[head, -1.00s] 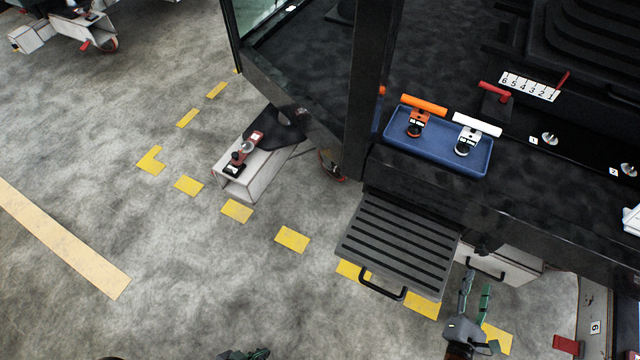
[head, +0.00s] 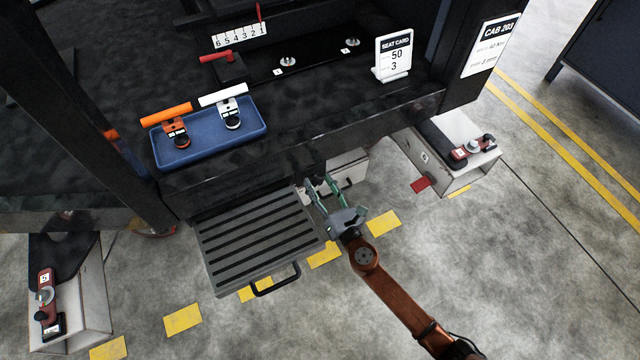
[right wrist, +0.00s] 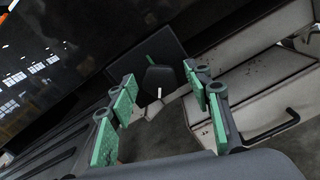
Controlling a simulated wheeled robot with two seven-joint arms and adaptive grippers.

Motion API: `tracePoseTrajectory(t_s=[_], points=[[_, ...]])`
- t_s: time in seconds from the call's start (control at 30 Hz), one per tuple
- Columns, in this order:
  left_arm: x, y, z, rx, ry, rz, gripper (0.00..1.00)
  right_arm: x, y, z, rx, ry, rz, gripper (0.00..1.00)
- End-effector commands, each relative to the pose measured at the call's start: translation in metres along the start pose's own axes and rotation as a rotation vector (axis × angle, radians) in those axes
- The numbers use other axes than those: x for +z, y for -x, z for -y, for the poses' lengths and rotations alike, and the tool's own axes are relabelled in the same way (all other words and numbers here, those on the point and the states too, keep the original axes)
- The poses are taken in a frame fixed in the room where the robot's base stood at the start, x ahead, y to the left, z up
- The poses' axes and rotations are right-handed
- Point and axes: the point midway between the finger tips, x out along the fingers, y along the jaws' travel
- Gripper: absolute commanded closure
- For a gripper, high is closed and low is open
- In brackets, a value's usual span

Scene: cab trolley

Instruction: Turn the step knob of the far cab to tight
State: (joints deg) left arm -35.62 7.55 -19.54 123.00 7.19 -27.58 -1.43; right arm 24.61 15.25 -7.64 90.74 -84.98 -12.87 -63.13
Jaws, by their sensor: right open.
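My right gripper (head: 322,190) is open below the sill of the cab marked CAB 203, beside the ribbed step (head: 262,246). A black knob (right wrist: 161,78) with a short white mark shows between and beyond its green-padded fingers (right wrist: 160,92) in the right wrist view. The knob stands in front of a dark plate, and the fingers look apart from it. In the head view the knob is hard to make out in the shadow under the sill. I cannot read any tight marking. My left gripper is out of view.
A blue tray (head: 258,133) with an orange and a white tool stands on the cab floor, near a seat card (head: 393,54). A pale box (head: 349,166) with a black handle is just behind my right gripper. Pale boxes with red clamps stand left (head: 92,290) and right (head: 470,176).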

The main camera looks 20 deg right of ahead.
Motion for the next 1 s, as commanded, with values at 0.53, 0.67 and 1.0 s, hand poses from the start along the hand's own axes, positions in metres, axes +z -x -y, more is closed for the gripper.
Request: tracePoseTrajectory(t_s=[0.53,0.67,1.0], points=[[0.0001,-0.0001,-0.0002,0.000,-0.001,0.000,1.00,0.0001,0.0004,0.0002,0.000,-0.001,0.000,0.81],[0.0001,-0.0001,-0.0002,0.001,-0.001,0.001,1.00,0.0001,0.0004,0.0003,0.000,-0.001,0.000,0.90],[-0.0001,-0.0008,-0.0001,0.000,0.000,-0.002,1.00,0.0000,0.0006,0.0014,-0.002,-0.022,0.000,0.97]])
